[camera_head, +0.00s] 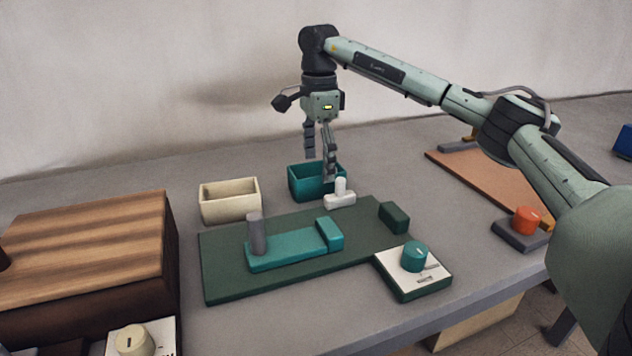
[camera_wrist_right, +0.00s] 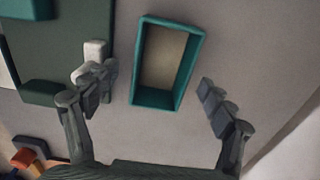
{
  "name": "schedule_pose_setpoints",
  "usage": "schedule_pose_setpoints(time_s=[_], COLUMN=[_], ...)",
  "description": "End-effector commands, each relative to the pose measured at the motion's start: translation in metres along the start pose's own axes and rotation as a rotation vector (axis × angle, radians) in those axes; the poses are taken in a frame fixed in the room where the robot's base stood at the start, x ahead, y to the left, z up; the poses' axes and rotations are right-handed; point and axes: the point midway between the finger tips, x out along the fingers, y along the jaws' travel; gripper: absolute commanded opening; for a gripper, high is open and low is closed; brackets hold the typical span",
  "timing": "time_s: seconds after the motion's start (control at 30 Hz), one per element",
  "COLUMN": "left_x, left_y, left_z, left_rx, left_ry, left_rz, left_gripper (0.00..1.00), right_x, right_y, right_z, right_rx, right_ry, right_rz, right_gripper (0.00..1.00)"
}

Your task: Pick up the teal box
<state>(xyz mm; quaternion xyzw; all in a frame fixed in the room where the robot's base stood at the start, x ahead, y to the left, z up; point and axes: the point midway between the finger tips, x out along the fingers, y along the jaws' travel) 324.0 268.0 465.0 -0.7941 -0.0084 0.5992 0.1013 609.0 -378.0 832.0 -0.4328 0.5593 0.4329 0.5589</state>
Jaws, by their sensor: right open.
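The teal box (camera_head: 306,188) is an open, upright container on the grey table, behind the dark green board. In the right wrist view the teal box (camera_wrist_right: 152,102) shows from above, with a pale, empty-looking inside. My right gripper (camera_head: 319,168) is open and points down over the box, one finger passing in front of it in the head view. In the wrist view the box lies between the spread fingers of my right gripper (camera_wrist_right: 155,86), with gaps on both sides. It is not gripped. My left gripper is not in view.
A cream box (camera_head: 230,203) stands left of the teal one. A small white piece (camera_head: 341,198) stands close in front, near the left finger in the wrist view. The green board (camera_head: 225,280) bears a teal block (camera_head: 290,250) and grey cylinder (camera_head: 257,235). A wooden box (camera_head: 85,250) stands left.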

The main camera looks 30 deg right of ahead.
Motion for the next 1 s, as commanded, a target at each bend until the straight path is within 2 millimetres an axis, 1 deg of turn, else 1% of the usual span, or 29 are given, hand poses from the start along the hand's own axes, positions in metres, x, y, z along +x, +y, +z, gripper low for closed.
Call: schedule_pose_setpoints(time_s=[0.03,0.13,0.23,0.4,0.47,0.83,0.87,1.0], left_x=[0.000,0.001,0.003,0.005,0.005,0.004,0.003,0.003], left_y=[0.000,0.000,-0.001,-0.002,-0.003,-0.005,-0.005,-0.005], left_z=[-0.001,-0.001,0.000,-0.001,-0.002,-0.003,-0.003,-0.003], left_rx=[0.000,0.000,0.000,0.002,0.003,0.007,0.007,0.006], left_ry=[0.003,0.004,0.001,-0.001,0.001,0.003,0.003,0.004], left_rz=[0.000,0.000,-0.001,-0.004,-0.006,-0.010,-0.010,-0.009], left_gripper=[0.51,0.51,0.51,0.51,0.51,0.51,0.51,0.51], right_x=[0.008,0.017,0.021,0.021,0.021,0.020,0.020,0.020], right_y=[0.001,0.000,0.000,0.000,0.000,0.000,0.000,0.000], right_z=[-0.001,-0.001,-0.001,-0.001,0.000,0.000,0.000,0.000], right_rx=[0.001,0.001,0.001,0.001,0.001,0.001,0.001,0.000], right_ry=[0.001,0.000,0.000,0.000,0.000,0.000,0.000,-0.001], right_rz=[0.002,0.000,0.000,0.000,0.000,-0.001,0.000,-0.001], right_gripper=[0.83,0.83,0.83,0.83,0.77,0.31,0.28,0.28])
